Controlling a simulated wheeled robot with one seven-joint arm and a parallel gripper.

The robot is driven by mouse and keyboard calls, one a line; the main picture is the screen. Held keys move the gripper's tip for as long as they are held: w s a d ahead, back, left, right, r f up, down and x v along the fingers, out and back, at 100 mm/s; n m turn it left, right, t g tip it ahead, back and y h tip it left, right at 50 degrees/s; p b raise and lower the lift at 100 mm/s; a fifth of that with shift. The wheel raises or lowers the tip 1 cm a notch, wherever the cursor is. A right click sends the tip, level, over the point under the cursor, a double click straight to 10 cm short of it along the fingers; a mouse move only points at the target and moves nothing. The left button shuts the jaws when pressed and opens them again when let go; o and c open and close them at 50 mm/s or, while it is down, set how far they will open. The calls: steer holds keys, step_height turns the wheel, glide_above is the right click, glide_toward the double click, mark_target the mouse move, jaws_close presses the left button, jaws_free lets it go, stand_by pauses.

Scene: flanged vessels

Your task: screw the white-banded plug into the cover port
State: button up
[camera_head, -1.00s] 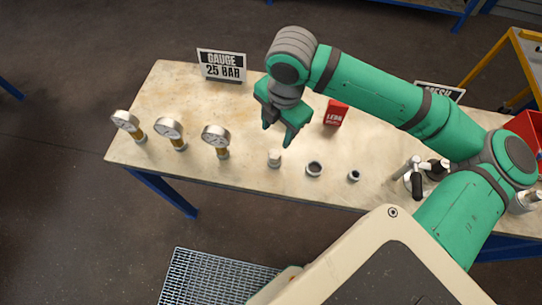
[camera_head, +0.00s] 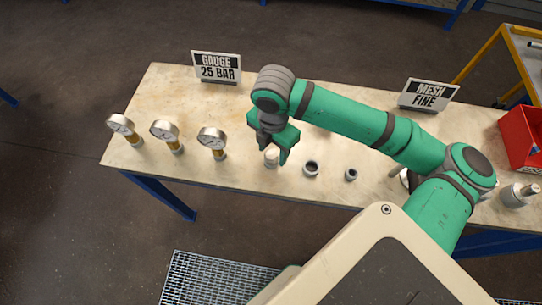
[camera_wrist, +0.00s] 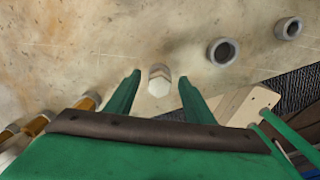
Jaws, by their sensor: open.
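The pale plug (camera_head: 271,158) stands on the table near its front edge. In the wrist view the plug (camera_wrist: 159,80) shows a white end and a lighter band round its side. My gripper (camera_head: 272,153) points down over the plug, and its fingers partly cover it in the head view. In the wrist view my open gripper (camera_wrist: 160,77) has one finger on each side of the plug, with gaps at both sides. I cannot tell how far down the fingertips reach. I cannot make out the cover port; my arm hides part of the table's right side.
Three gauges (camera_head: 166,133) stand to the left. Two grey ring-like parts (camera_head: 311,168) (camera_head: 351,174) stand right of the plug. Signs reading GAUGE 25 BAR (camera_head: 216,66) and MESH FINE (camera_head: 428,95) stand behind. A red bin (camera_head: 522,140) and a metal flanged part (camera_head: 519,194) are at right.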

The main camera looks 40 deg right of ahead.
steer(key=shift+f, duration=0.7)
jaws_close()
steer(key=shift+r, duration=0.1)
steer(key=shift+r, duration=0.55)
step_height(320, 180, up, 2)
steer(key=shift+s+d+r, duration=0.1)
steer(key=shift+s+r, duration=0.05)
steer(key=shift+r, duration=0.05)
steer(key=s+d+r, duration=0.1)
steer(key=s+r, duration=0.8)
steer(key=s, duration=0.4)
steer(key=shift+s+r, duration=0.2)
steer(key=shift+s, duration=0.15)
